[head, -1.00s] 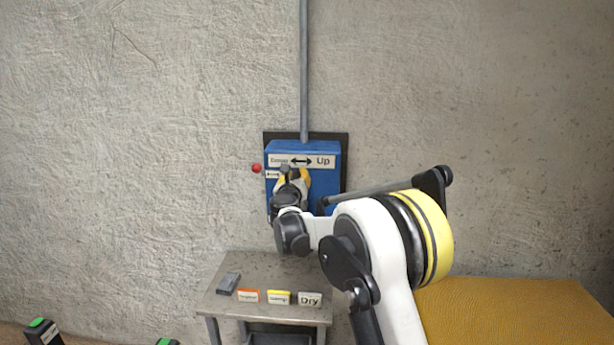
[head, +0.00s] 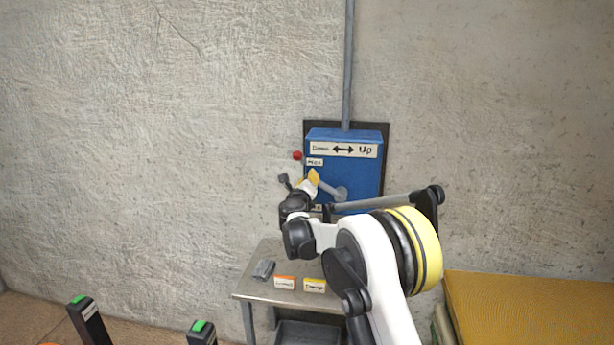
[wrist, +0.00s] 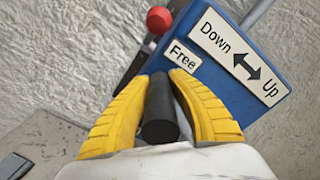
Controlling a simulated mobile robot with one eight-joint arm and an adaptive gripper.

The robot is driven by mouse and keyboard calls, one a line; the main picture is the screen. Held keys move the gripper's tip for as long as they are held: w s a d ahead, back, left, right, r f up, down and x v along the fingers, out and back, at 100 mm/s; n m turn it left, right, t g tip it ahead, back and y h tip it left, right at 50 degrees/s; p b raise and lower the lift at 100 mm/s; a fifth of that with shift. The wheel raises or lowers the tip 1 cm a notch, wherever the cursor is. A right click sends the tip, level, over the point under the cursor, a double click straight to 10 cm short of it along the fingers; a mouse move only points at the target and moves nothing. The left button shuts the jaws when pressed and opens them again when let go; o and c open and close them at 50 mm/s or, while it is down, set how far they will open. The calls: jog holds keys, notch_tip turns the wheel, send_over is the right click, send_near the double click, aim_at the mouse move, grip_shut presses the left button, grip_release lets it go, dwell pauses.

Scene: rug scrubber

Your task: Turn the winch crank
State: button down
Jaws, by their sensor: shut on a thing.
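The blue winch box (head: 364,140) hangs on a dark wall plate, with a "Down / Up" arrow label. It also shows tilted in the wrist view (wrist: 243,93). The grey crank arm (head: 331,189) runs left and slightly up from its hub on the box front. My gripper (head: 309,180) is at the box's left edge. In the wrist view its yellow fingers (wrist: 160,105) are shut on the black crank handle (wrist: 160,112), which lies between them. The far end of the handle (head: 284,180) sticks out left in the head view. The crank arm is mostly hidden in the wrist view.
A red knob (head: 297,155) sits at the box's left side, near a "Free" label (wrist: 184,56). A metal table (head: 262,291) with labelled blocks stands below. A yellow surface (head: 530,305) is at right. Green-topped posts (head: 80,300) stand at lower left.

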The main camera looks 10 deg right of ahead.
notch_tip(320, 180, down, 11)
jog(key=b, duration=0.4)
jog(key=shift+w+a+b, duration=0.15)
jog(key=shift+a+b, duration=0.25)
jog(key=c, duration=1.2)
grip_release()
jog(key=shift+d+r, duration=0.1)
jog(key=shift+d, duration=0.2)
jog(key=shift+o, duration=0.2)
jog(key=v, duration=1.2)
jog(key=shift+a, duration=0.2)
